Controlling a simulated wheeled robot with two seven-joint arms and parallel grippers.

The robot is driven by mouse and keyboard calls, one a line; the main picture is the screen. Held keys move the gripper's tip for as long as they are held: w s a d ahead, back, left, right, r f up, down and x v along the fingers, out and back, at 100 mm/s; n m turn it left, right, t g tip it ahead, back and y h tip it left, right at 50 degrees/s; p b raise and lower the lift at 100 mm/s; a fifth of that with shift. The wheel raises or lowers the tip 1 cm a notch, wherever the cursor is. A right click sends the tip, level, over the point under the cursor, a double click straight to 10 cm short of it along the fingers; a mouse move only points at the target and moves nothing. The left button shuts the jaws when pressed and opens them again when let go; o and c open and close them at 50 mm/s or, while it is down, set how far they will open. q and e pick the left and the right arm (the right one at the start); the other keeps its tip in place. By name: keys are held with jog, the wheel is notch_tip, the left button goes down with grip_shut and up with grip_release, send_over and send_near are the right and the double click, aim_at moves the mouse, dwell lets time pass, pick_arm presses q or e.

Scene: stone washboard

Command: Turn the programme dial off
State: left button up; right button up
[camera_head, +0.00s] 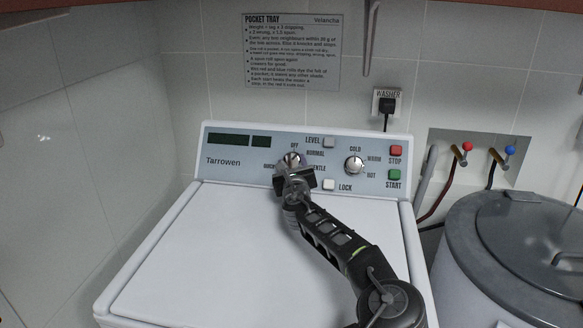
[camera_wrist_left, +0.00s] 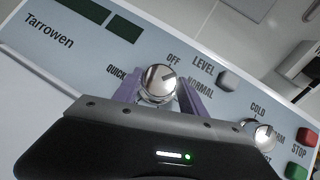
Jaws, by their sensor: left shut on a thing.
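The programme dial (camera_wrist_left: 158,84) is a round chrome knob on the washer's panel, ringed by the labels OFF, NORMAL, QUICK and GENTLE. In the wrist view a dark mark on its face points up and right, seemingly between OFF and NORMAL. My left gripper (camera_head: 293,166) is at the dial, its purple fingers on either side of the knob, shut on it. The dial's top also shows in the head view (camera_head: 292,158); its lower part is hidden by the gripper. My right gripper is not in view.
The temperature dial (camera_head: 354,165) is right of the programme dial. The LEVEL button (camera_head: 329,142), LOCK button (camera_head: 329,185), red STOP (camera_head: 395,150) and green START (camera_head: 393,175) are nearby. A grey lidded bin (camera_head: 470,270) stands at right.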

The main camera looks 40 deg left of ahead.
pick_arm(q)
jog(key=shift+w+d+n+g+y, duration=0.1)
jog(key=shift+n+g+y, duration=0.4)
jog(key=shift+n, duration=0.6)
jog(key=shift+r+n+g, duration=0.15)
jog(key=shift+n+g, duration=0.55)
jog(key=shift+n, duration=0.5)
jog(key=shift+w+r+n+g, duration=0.1)
jog(key=shift+n+g, duration=0.6)
jog(key=shift+n, duration=0.3)
jog(key=shift+n+g+p, duration=0.8)
jog(key=shift+n, duration=0.4)
jog(key=o, duration=1.4)
jog(key=shift+c, duration=0.2)
jog(key=shift+d, duration=0.1)
